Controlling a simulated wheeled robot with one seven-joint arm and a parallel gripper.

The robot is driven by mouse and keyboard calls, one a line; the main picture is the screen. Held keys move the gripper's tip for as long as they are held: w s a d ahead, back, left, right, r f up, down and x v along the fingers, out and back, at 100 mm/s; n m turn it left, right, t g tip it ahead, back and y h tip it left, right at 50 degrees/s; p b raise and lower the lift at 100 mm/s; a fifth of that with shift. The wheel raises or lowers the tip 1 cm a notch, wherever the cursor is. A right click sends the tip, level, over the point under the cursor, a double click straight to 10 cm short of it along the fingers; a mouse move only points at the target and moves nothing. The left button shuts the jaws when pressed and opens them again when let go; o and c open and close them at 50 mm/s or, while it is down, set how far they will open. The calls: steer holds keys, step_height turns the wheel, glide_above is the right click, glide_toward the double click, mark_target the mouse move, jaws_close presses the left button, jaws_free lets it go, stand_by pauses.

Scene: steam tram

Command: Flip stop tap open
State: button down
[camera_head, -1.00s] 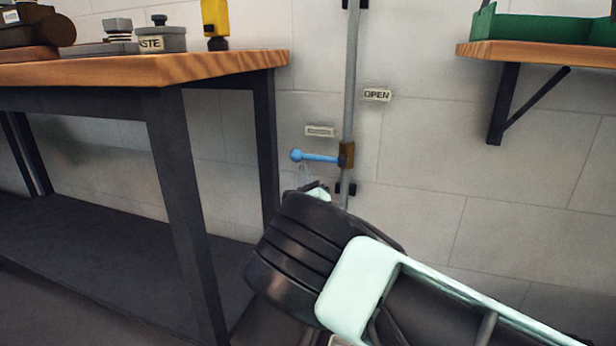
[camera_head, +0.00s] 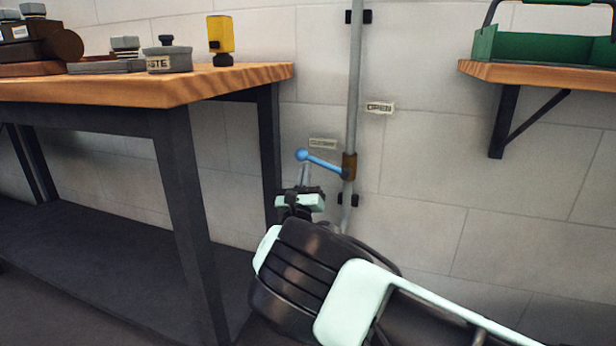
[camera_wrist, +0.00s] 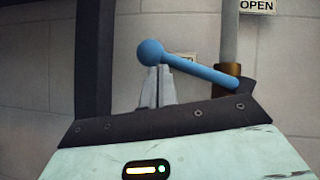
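The stop tap is a brown valve body (camera_head: 349,166) on a vertical grey pipe (camera_head: 354,80), with a blue ball-ended lever (camera_head: 323,163). The lever points left and tilts up toward its ball. In the wrist view the blue lever (camera_wrist: 200,70) runs from the ball at upper left down to the brown body (camera_wrist: 228,72). My gripper (camera_head: 305,170) is just below the ball; its fingers (camera_wrist: 156,86) look closed together, tips at the ball's underside, apparently touching it. Nothing shows between them. An OPEN plate (camera_head: 380,107) is right of the pipe.
Another small plate (camera_head: 323,143), hard to read, is on the wall behind the lever. A wooden-topped workbench (camera_head: 230,85) with dark legs stands close on the left. A wall shelf (camera_head: 540,73) with a green tray (camera_head: 545,46) is at upper right.

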mark_target(307, 156)
steer(key=r+m+h, duration=0.1)
steer(key=m+h, duration=0.1)
steer(key=m, duration=0.1)
steer(key=r+m+g+h+p, duration=0.1)
steer(key=r+m+h, duration=0.1)
steer(key=m, duration=0.1)
steer(key=r+m+g+h+p, duration=0.1)
steer(key=m+h, duration=0.1)
steer(key=m, duration=0.1)
steer(key=shift+s+d+r+h, duration=0.1)
steer(key=shift+d+r+h, duration=0.2)
steer(key=shift+r, duration=0.05)
steer(key=s+d+r+m+g+h+p, duration=0.2)
steer(key=d+r+m+g+h+p, duration=0.2)
steer(key=m+g, duration=0.5)
steer(key=shift+s+d+r+m+g+h, duration=0.25)
steer(key=shift+d+r+m+h, duration=0.45)
steer(key=shift+m, duration=2.4)
steer(key=shift+d, duration=0.1)
steer(key=p+v, duration=0.2)
steer(key=v, duration=0.5)
steer(key=shift+s+a, duration=0.15)
steer(key=shift+a, duration=0.2)
